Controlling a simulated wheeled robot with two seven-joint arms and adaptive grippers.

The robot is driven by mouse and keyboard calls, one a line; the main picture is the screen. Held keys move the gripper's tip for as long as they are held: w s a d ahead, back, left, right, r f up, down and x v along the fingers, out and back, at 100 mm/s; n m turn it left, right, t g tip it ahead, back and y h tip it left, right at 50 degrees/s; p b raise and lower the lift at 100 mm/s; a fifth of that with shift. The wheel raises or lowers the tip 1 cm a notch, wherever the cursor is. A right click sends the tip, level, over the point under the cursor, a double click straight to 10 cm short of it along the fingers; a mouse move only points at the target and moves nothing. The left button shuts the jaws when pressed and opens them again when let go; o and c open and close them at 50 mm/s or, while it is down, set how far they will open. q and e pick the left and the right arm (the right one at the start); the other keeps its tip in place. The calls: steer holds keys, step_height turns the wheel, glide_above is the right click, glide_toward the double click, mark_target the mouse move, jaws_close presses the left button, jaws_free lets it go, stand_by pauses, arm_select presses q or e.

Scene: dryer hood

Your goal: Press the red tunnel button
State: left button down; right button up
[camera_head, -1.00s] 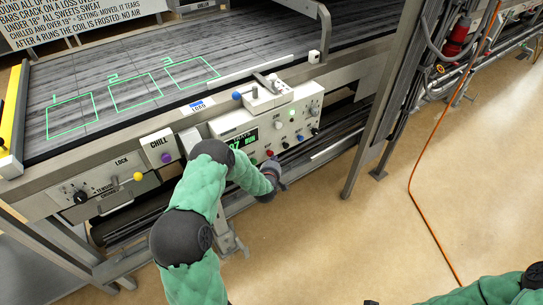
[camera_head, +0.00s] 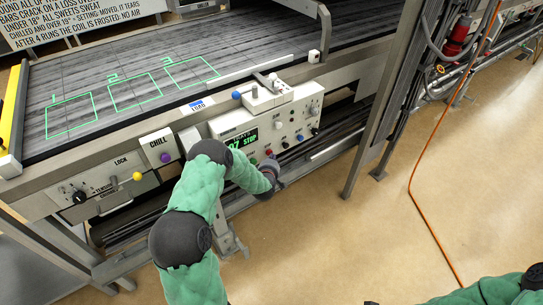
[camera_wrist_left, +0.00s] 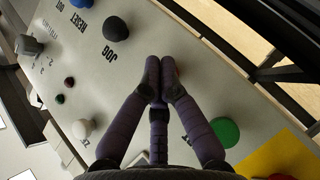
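The red tunnel button (camera_head: 268,153) is on the lower part of the white control panel (camera_head: 225,124), just above my left gripper. My left gripper (camera_head: 270,170) is at the panel's lower edge, partly hidden by its own wrist. In the left wrist view its fingers (camera_wrist_left: 160,80) are shut together and empty, with the tips over the red button (camera_wrist_left: 178,71), which they mostly cover. I cannot tell whether they touch it. The panel display (camera_head: 244,140) reads STOP in green. My right gripper is not in view; only part of its arm shows at the bottom right.
A green button (camera_wrist_left: 225,131) and a black JOG knob (camera_wrist_left: 115,28) sit close to the fingers. A belt table (camera_head: 110,60) lies above the panel. A grey post (camera_head: 370,130) stands to the right, with open floor and an orange cable (camera_head: 415,170) beyond.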

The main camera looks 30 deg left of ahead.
arm_select(q)
steer(key=shift+a, duration=0.2)
steer(key=shift+d, duration=0.1)
steer(key=shift+s+d, duration=0.25)
steer(key=shift+d, duration=0.3)
steer(key=shift+s+d, duration=0.2)
steer(key=shift+d, duration=0.3)
steer(key=d, duration=0.1)
steer(key=s+d, duration=0.1)
steer(key=d, duration=0.1)
steer(key=s+d+p, duration=0.1)
steer(key=shift+d, duration=0.3)
stand_by(0.9)
